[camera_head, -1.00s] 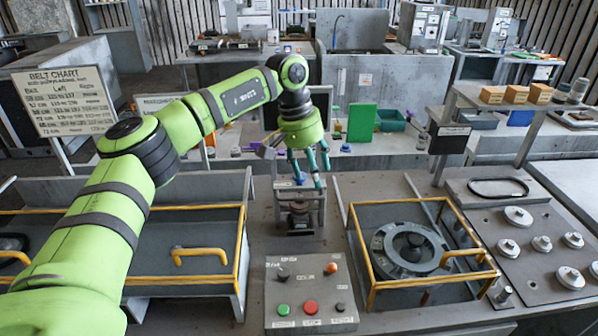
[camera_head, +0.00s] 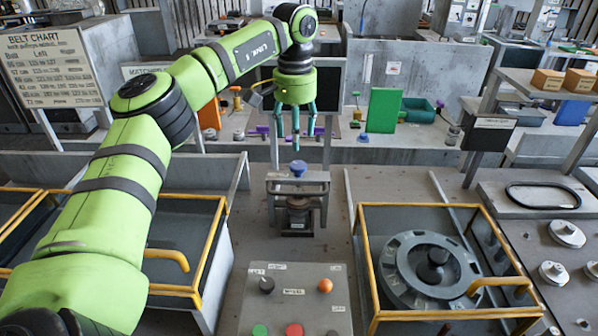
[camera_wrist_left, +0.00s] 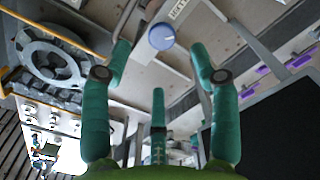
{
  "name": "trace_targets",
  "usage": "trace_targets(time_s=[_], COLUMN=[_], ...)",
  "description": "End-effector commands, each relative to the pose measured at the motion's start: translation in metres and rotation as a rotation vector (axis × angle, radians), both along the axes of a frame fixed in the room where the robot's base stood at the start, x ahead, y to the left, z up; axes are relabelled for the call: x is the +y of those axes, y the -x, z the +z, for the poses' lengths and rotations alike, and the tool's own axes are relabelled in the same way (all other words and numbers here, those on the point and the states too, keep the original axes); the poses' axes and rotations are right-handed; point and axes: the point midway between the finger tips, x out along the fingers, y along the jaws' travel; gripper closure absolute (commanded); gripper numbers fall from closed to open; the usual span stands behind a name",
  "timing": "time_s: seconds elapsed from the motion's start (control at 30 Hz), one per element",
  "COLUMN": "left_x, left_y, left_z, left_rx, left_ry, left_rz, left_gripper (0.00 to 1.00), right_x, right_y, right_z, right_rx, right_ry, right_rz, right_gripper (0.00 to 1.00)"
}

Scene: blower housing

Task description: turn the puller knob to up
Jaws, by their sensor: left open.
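The puller knob is a blue knob (camera_head: 298,168) on top of the grey puller frame (camera_head: 316,187), in the middle of the head view. In the left wrist view the knob (camera_wrist_left: 161,36) is a round blue cap with a pale line across it, beside a white label. My left gripper (camera_head: 297,141) has teal fingers, spread open and pointing down above the knob. It appears empty and clear of the knob. The exact setting of the knob cannot be told. My right gripper is not in view.
A control panel (camera_head: 300,303) with buttons and knobs stands in front of the puller. A yellow-railed bay (camera_head: 365,262) holding a round housing (camera_head: 403,270) is at right, and another railed bay (camera_head: 217,240) at left. A green block (camera_head: 382,110) stands behind.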

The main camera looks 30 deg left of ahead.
Motion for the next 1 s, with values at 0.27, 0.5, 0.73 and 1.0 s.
trace_targets(time_s=[0.27, 0.5, 0.73, 1.0], left_x=[0.000, 0.000, -0.001, 0.000], left_y=[0.001, 0.000, 0.000, 0.000], left_z=[-0.030, -0.064, -0.078, -0.078], left_rx=[0.004, 0.002, 0.000, 0.000], left_ry=[-0.001, 0.000, 0.000, 0.000], left_rz=[-0.001, 0.000, -0.001, 0.000], left_gripper=[0.39, 0.39, 0.39, 0.67], right_x=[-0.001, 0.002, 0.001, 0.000], right_y=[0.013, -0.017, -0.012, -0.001], right_z=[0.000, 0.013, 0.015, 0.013], right_rx=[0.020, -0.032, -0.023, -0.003], right_ry=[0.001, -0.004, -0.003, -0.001], right_rz=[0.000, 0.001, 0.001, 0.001], right_gripper=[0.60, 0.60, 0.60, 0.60])
